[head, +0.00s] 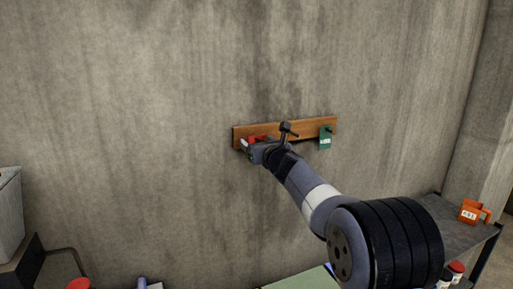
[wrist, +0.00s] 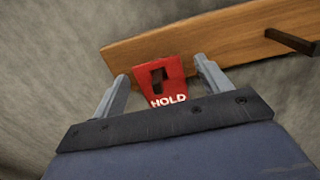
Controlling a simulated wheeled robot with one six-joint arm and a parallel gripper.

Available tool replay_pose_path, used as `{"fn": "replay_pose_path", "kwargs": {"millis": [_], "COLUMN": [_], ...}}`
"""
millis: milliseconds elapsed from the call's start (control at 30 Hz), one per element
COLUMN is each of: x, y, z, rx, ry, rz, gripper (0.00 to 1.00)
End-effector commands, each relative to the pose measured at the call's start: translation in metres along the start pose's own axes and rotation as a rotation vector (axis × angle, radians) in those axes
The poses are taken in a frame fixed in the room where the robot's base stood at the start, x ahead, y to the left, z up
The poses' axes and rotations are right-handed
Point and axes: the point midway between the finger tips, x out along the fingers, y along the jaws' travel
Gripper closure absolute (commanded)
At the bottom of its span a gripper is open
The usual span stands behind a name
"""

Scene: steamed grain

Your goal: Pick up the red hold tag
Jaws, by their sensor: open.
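The red hold tag (wrist: 159,84) hangs against the wooden board in the wrist view, with white "HOLD" lettering and a dark slot or peg near its middle. My gripper (wrist: 162,78) is open, with one grey finger on each side of the tag and visible space beside it. In the head view, my gripper (head: 247,144) is at the board's left part, and only a small red piece of the tag (head: 258,138) shows behind it. I cannot tell how deep the tag sits between the fingers.
The wooden board (head: 298,128) is fixed to the concrete wall. A green tag (head: 325,139) hangs at its right end. A bare peg (wrist: 291,41) sticks out right of the tag in the wrist view. A shelf (head: 455,225) at right holds an orange object (head: 470,212).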

Motion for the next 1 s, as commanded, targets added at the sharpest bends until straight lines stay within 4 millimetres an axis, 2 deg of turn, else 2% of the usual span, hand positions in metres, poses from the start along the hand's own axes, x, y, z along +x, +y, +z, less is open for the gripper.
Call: {"fn": "replay_pose_path", "kwargs": {"millis": [133,700,1000], "x": [-0.0002,-0.0004,-0.0004], "y": [0.0001,0.0,0.0], "z": [-0.0003,-0.0002,0.0009], "rx": [0.0,0.0,0.0], "ry": [0.0,0.0,0.0], "rz": [0.0,0.0,0.0], "gripper": [0.29,0.75,0.75]}}
